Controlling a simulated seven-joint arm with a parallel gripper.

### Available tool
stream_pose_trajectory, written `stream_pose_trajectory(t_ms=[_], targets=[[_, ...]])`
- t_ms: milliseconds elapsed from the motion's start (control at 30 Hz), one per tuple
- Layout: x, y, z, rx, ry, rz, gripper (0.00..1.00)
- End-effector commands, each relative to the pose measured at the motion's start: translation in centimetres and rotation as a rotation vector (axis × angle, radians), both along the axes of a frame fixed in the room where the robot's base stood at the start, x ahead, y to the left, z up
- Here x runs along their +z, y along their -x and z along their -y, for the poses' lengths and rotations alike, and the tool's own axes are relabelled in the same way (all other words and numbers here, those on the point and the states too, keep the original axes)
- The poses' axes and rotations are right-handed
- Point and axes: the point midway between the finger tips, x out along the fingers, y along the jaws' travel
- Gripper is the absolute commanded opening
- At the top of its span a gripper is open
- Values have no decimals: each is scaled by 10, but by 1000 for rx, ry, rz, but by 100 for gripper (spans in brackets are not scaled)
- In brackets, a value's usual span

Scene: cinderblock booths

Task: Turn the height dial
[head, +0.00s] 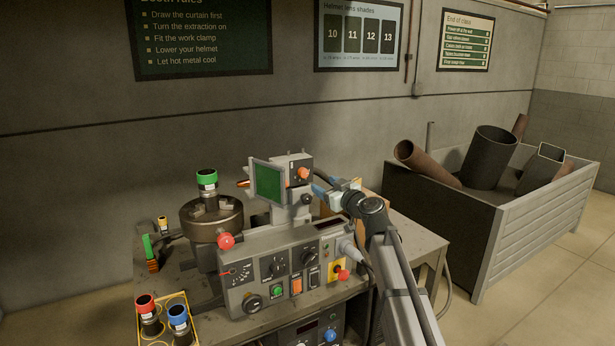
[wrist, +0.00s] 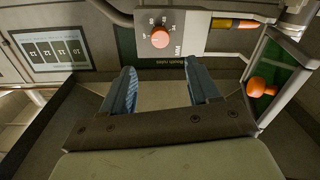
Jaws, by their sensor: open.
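The height dial (head: 303,173) is an orange knob on a small grey box at the top of the machine's column. In the wrist view the dial (wrist: 160,38) sits on a pale plate with numbers and the letters MM, just beyond the fingertips and roughly centred between them. My gripper (head: 322,184) is to the right of the dial, with its blue fingers pointing toward the box. In the wrist view my gripper (wrist: 160,67) is open, and nothing shows between the fingers. A gap appears to remain between fingertips and dial.
A green screen (head: 268,181) stands left of the dial. Below is a control panel (head: 290,262) with knobs and switches. A chuck (head: 210,212) holds a green-topped cylinder. Red and blue cylinders (head: 163,318) stand in a yellow-edged tray. A scrap bin (head: 530,210) is at the right.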

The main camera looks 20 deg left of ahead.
Motion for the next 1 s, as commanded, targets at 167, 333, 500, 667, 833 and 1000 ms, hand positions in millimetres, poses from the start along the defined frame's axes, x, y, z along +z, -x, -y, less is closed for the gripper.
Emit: stream_pose_trajectory(t_ms=[167, 333, 500, 667, 833, 1000], targets=[[0, -23, -24, 2, 0, -2, 60], [0, -44, -46, 1, 0, -2, 60], [0, -62, -67, 1, 0, -2, 60], [0, -72, -78, 0, 1, -1, 60], [0, -74, -81, -1, 1, -1, 60], [0, -73, -81, 0, 0, -1, 60]])
